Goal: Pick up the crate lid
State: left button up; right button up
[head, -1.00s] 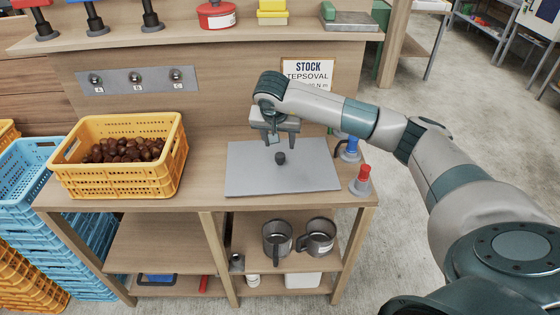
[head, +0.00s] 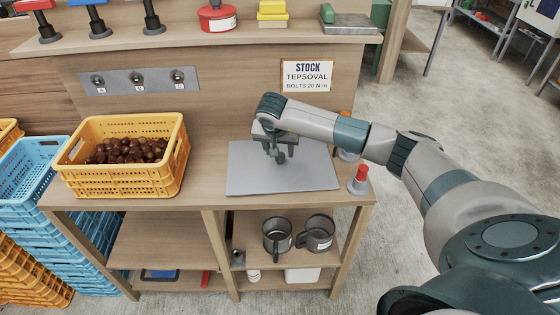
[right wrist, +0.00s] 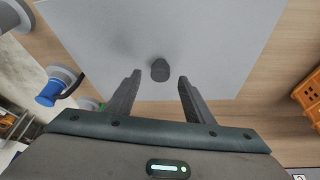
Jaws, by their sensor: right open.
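The crate lid (head: 247,177) is a flat grey plate with a dark round knob at its middle, lying on the wooden bench. It also shows in the right wrist view (right wrist: 210,35). My right gripper (head: 275,154) is open, pointing down over the middle of the lid at the knob. In the right wrist view, the knob (right wrist: 160,70) sits between the two open fingertips of my right gripper (right wrist: 160,76), with a gap on each side. My left gripper is not in view.
A yellow crate (head: 125,182) full of chestnuts stands on the bench to the left of the lid. A red-topped peg (head: 359,180) stands close to the lid's right edge. A shelf (head: 200,47) runs above the back of the bench.

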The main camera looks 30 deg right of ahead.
jog(key=shift+x, duration=1.15)
grip_shut()
